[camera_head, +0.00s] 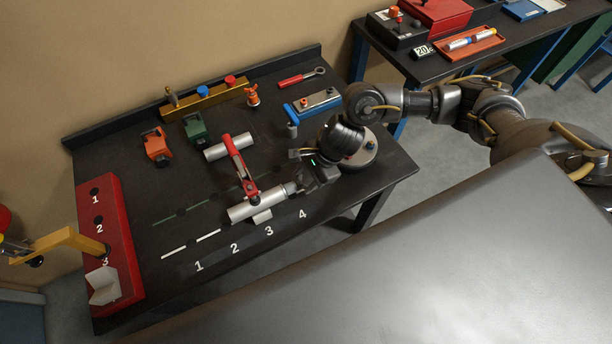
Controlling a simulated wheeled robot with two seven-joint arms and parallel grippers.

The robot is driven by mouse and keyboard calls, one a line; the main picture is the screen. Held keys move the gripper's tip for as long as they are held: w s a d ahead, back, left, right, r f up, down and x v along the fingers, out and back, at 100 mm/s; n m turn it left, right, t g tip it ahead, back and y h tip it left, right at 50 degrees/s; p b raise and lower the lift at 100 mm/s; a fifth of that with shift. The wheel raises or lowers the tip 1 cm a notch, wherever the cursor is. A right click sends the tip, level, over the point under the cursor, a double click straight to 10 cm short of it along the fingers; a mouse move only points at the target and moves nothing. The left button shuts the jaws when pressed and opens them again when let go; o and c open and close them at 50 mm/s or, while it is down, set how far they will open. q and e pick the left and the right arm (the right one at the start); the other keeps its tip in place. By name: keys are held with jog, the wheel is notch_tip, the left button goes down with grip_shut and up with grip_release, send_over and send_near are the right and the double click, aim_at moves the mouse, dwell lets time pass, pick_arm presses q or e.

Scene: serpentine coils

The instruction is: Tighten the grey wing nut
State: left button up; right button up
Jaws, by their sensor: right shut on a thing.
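A grey metal cylinder (248,209) lies in a small light cradle on the dark bench, above the printed numbers 2 and 3. A red-handled lever clamp (239,167) stands over it. At the cylinder's right end is a small grey fitting (291,188), which looks like the grey wing nut; its wings are too small to make out. My right gripper (303,182) reaches in from the right and is shut at this fitting. The fingers partly hide it. My left gripper is not in view.
A second grey cylinder (229,146) lies behind, near an orange block (155,145) and a green block (197,131). A red numbered rack (108,225) edges the bench's left side. A red-handled wrench (300,77) lies at the back. The bench's front left is mostly clear.

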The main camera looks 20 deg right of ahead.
jog(key=shift+w+f+g+b, duration=0.1)
jog(key=shift+w+g+b, duration=0.15)
jog(key=shift+g+b, duration=0.4)
jog(key=g+b, duration=0.1)
jog(key=b, duration=0.1)
jog(key=m+g+b, duration=0.1)
jog(key=g+b, duration=0.1)
jog(key=b, duration=0.1)
jog(key=shift+w+f, duration=0.15)
jog(key=shift+w, duration=0.25)
jog(key=shift+w+g+b, duration=0.2)
jog(key=shift+g+b, duration=0.95)
jog(key=shift+b, duration=0.05)
jog(key=shift+m, duration=0.3)
jog(key=shift+r, duration=0.2)
jog(key=o, duration=1)
